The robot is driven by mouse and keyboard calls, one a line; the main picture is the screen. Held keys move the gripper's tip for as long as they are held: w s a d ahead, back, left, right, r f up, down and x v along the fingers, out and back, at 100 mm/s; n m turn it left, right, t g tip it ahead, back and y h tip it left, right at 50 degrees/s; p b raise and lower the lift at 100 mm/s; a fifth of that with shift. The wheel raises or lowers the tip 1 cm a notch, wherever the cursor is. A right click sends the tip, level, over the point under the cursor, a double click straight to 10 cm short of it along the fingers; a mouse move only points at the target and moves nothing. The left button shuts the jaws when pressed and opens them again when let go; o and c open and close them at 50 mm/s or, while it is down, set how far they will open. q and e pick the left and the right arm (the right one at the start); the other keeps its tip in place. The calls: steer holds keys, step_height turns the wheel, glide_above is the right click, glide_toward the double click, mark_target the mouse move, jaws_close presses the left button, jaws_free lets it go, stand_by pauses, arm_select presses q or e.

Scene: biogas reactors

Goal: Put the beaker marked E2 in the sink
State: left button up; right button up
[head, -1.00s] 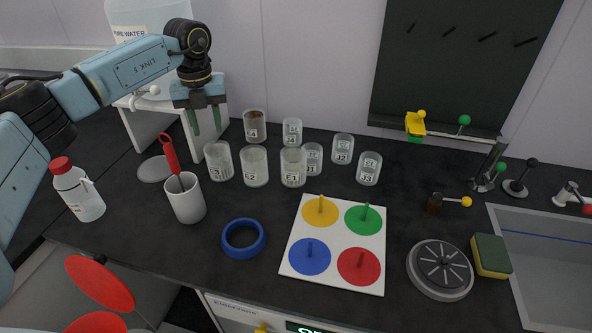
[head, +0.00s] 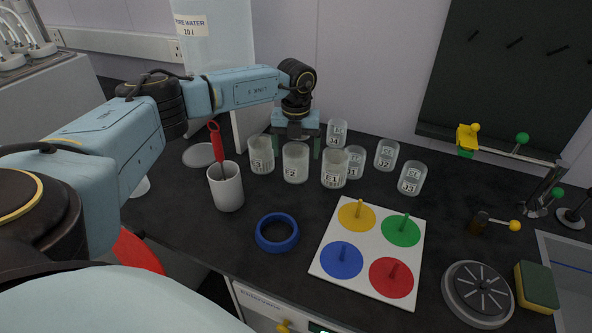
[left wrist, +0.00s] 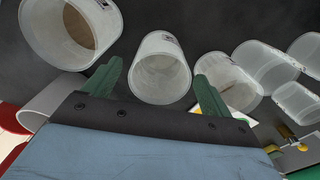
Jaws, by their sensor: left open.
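The beaker marked E2 (head: 295,164) stands upright on the dark bench, in a row between the beaker marked E3 (head: 261,156) and the beaker marked E1 (head: 335,170). My left gripper (head: 297,148) is open and points down, just behind or above E2 in the head view; its green fingers show on either side of E2's rim. In the left wrist view a clear beaker (left wrist: 160,72) lies between the open fingers; its label is not legible, but it appears to be E2. The sink (head: 572,262) is at the right edge, partly cut off. My right gripper is not in view.
Several J beakers (head: 386,154) stand right of E1. A white cup (head: 226,188) with a red-handled tool is at left. A blue ring (head: 277,233), white peg board (head: 408,240), grey round device (head: 477,290) and green sponge (head: 536,287) lie in front. A beaker with brown contents (left wrist: 72,30) shows beside the left finger.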

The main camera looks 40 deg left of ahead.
arm_select(q)
step_height(320, 180, down, 3)
steer(key=shift+f, duration=0.2)
steer(key=c, duration=1.1)
